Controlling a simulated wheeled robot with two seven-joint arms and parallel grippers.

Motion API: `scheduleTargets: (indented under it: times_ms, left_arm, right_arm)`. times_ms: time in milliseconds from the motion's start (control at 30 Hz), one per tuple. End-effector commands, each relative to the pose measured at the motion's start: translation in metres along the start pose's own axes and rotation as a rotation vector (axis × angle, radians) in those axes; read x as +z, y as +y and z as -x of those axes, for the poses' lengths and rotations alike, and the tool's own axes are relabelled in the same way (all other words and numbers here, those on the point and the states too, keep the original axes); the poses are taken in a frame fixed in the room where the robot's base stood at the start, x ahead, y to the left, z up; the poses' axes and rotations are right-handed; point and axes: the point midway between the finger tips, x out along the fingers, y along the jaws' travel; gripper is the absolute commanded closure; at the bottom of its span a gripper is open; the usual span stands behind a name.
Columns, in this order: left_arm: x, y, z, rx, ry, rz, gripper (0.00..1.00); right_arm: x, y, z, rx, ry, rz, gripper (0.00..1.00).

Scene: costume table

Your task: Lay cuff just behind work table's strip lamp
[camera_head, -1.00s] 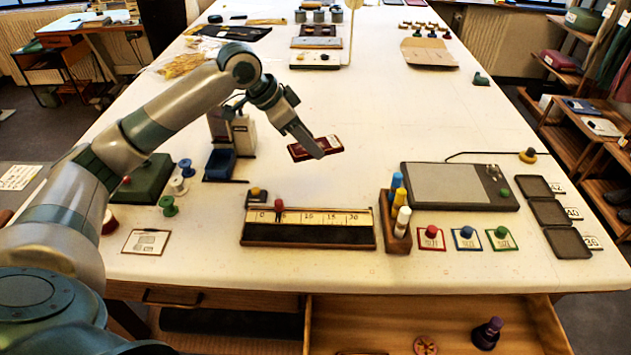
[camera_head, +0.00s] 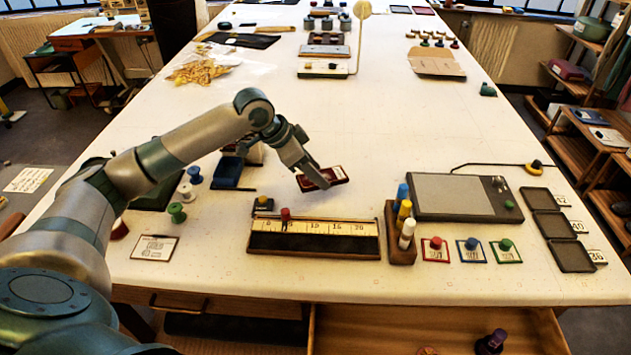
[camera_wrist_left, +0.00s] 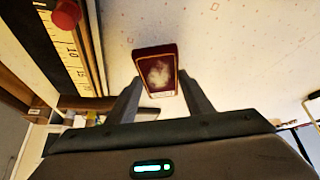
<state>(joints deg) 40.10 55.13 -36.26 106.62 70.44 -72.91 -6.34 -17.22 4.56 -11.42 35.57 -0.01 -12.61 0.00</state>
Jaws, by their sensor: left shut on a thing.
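A flat dark red piece, which I take for the cuff (camera_head: 335,174), is held by my left gripper (camera_head: 313,176) above the middle front of the table. In the left wrist view the cuff (camera_wrist_left: 158,72) sits between the two fingers (camera_wrist_left: 157,96), its pale-patterned face showing. White tabletop shows around it. I cannot tell for sure which thing is the strip lamp; a low grey bar (camera_head: 325,50) lies across the far part of the work table (camera_head: 440,120), well beyond the gripper. My right gripper is not in view.
A ruled tray with a red knob (camera_head: 315,240) lies in front of the gripper. A rack of coloured bottles (camera_head: 402,240) and a grey tablet (camera_head: 455,195) stand to the right. A tall post with a round disc (camera_head: 362,8) rises at the back. The middle table is clear.

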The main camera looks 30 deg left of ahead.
Motion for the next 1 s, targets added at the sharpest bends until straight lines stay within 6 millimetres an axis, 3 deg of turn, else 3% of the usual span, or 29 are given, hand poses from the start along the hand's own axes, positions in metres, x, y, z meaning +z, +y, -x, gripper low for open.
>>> scheduleTargets:
  times_ms: [300, 700, 733, 800, 1000]
  left_arm:
    - [0.018, 0.0, -0.026, 0.001, -0.002, 0.001, 0.8]
    - [0.02, 0.001, -0.03, 0.001, -0.001, 0.0, 0.8]
    - [0.02, 0.001, -0.03, 0.001, -0.002, 0.0, 0.49]
    - [0.02, 0.001, -0.03, 0.001, -0.002, 0.0, 0.35]
    - [0.02, 0.001, -0.03, 0.001, -0.002, 0.0, 0.35]
  right_arm:
    - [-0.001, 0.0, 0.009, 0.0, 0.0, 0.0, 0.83]
    - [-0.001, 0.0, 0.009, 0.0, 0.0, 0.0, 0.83]
    - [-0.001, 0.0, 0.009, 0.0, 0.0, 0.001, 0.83]
    - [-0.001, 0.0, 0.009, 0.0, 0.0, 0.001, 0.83]
    - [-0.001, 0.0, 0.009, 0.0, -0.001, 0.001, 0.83]
